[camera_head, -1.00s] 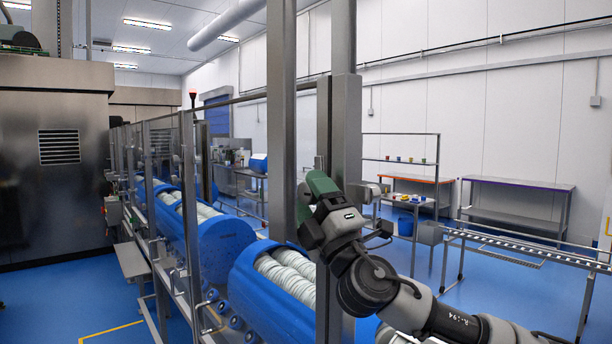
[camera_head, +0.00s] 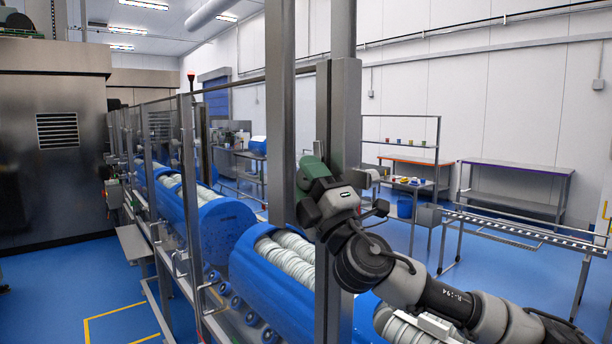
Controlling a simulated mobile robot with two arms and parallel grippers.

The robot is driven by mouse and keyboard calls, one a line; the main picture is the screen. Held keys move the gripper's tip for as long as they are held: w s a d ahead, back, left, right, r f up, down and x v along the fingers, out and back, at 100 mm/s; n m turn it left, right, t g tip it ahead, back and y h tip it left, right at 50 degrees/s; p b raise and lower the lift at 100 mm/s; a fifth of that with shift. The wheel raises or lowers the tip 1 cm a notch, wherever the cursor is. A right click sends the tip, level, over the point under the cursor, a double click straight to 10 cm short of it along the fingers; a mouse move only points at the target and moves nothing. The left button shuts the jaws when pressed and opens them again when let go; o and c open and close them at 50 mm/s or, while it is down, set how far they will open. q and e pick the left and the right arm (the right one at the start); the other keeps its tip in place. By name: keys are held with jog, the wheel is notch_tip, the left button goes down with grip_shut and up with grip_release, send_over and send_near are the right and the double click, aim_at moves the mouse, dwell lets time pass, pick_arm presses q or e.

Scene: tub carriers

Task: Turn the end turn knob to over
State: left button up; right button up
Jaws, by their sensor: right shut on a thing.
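My right arm comes in from the lower right, and its gripper (camera_head: 312,178) is up against the grey metal post of the guard frame (camera_head: 345,120). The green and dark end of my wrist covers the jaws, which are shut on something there. I take this to be the end turn knob, but the knob itself is hidden and its setting cannot be read. A small grey cylindrical fitting (camera_head: 373,174) sticks out at the right side of the post. My left gripper is not in view.
Blue tubs (camera_head: 222,228) with white rolled contents stand in a row behind the guard frame. A rail-topped conveyor stand (camera_head: 520,226), a purple-edged table (camera_head: 515,170) and a shelf rack (camera_head: 400,143) stand to the right. Blue floor is open between them.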

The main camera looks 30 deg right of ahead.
jog(key=g+p, duration=0.2)
jog(key=p, duration=0.2)
jog(key=g+p, duration=0.2)
jog(key=p, duration=0.3)
jog(key=shift+r+g, duration=0.35)
jog(key=shift+g, duration=0.05)
jog(key=shift+f+g+p, duration=0.1)
jog(key=shift+g+p, duration=0.3)
jog(key=shift+p, duration=0.15)
jog(key=shift+g, duration=0.5)
jog(key=shift+f+g+p, duration=0.2)
jog(key=shift+g+p, duration=0.15)
jog(key=shift+g, duration=0.45)
jog(key=g, duration=0.3)
jog(key=shift+g+h, duration=0.3)
jog(key=shift+f+g, duration=0.15)
jog(key=shift+g, duration=1.45)
jog(key=o, duration=0.9)
